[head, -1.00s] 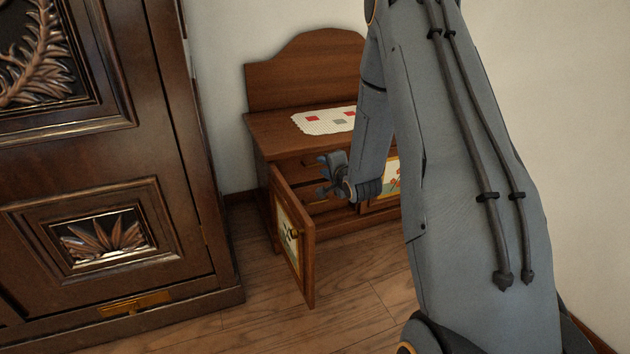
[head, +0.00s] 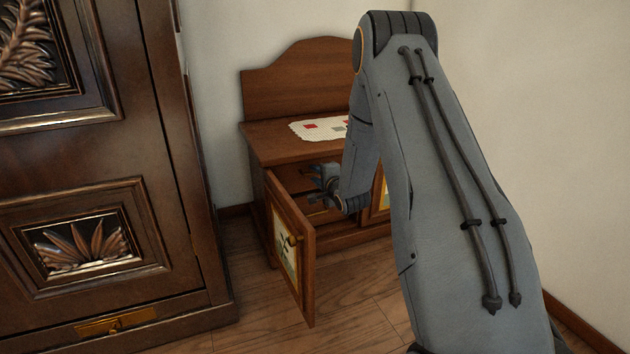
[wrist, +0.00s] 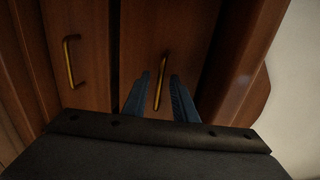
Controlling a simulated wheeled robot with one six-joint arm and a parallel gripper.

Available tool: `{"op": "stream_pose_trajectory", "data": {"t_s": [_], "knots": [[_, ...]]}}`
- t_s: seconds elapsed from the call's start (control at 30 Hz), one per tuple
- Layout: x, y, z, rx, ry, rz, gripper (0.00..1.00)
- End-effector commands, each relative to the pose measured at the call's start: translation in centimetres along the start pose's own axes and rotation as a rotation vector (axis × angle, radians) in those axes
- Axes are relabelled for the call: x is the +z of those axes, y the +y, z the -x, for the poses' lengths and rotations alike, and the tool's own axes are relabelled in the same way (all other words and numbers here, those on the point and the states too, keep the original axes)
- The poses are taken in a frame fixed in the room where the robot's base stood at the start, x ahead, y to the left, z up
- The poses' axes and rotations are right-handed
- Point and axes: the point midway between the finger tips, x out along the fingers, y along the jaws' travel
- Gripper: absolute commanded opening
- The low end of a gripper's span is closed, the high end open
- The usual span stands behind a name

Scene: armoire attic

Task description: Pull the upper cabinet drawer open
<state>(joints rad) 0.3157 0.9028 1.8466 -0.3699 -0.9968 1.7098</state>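A low wooden cabinet (head: 275,140) stands against the wall, its left door (head: 291,240) swung open. Inside are drawers, mostly hidden in the head view by the door and my arm. My gripper (head: 322,182) is at the opening, in front of the drawers. In the wrist view, the upper drawer's brass handle (wrist: 160,82) lies between my two blue fingers (wrist: 159,100). They are apart on either side of it, and I see no clear contact. A second brass handle (wrist: 72,62), on the neighbouring drawer, is to the left. Both drawers look shut.
A large carved dark armoire (head: 165,150) stands close on the left. The open door hangs out over the floor (head: 260,310) just left of my gripper. A white cloth (head: 312,129) lies on the cabinet top. A bare wall (head: 540,120) is on the right.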

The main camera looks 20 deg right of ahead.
Motion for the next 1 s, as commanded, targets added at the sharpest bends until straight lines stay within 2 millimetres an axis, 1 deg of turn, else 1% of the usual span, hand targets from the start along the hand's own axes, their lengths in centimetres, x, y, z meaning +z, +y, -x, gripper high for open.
{"op": "stream_pose_trajectory", "data": {"t_s": [0.1, 0.37, 0.5, 0.53, 1.0], "knots": [[0.03, 0.02, -0.50, 0.000, 0.000, 0.000, 0.25], [0.03, -0.06, -0.53, 0.000, 0.000, 0.000, 0.25], [0.03, -0.06, -0.52, 0.000, 0.000, 0.000, 0.02], [0.03, -0.06, -0.52, 0.000, 0.000, 0.000, 0.00], [0.02, -0.05, -0.51, 0.000, 0.000, 0.000, 0.00]]}}
